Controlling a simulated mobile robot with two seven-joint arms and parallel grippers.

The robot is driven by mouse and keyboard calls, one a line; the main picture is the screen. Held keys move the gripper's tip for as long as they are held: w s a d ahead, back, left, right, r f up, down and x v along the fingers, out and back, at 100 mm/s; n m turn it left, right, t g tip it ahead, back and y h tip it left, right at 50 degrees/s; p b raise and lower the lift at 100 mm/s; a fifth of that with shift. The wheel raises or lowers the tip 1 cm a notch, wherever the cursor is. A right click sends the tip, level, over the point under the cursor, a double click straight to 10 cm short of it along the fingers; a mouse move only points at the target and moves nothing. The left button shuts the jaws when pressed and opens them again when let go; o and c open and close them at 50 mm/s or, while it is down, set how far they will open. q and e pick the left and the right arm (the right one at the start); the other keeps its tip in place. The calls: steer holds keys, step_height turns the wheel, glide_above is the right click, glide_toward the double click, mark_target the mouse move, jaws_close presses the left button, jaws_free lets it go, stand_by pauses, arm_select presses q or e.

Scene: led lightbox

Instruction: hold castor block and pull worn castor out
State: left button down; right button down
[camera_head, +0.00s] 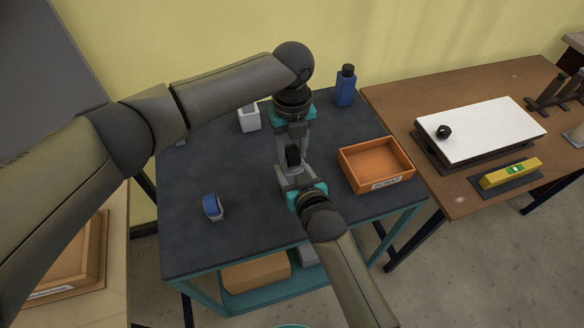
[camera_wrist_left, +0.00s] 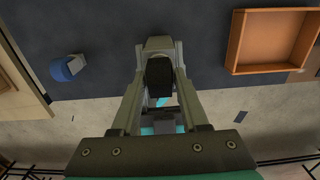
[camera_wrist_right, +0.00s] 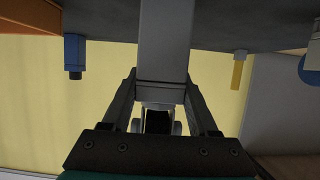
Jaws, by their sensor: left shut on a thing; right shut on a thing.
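The black worn castor (camera_head: 293,155) is at the middle of the dark bench, between my two grippers. My left gripper (camera_head: 291,140) comes from the far side and is shut on it. In the left wrist view the castor (camera_wrist_left: 159,76) shows dark between the fingers. The grey castor block (camera_wrist_right: 164,45) rises between the fingers of my right gripper (camera_wrist_right: 160,100), which is shut on it from the near side. The fingers hide where castor and block meet, so I cannot tell whether they are still joined. A blue-wheeled castor (camera_head: 212,207) lies apart on the left.
An orange tray (camera_head: 352,182) stands right of my grippers. A blue bottle (camera_head: 345,88) and a white container (camera_head: 249,118) stand at the back. A brown table (camera_head: 470,203) with a white panel (camera_head: 495,128) adjoins on the right. The front left of the bench is mostly clear.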

arm_select(q)
steer(key=shift+r, duration=0.15)
arm_select(e)
steer(key=shift+f, duration=0.1)
arm_select(q)
steer(key=shift+r, duration=1.2)
steer(key=shift+r, duration=2.55)
steer(key=s, duration=1.4)
arm_select(e)
jaws_free()
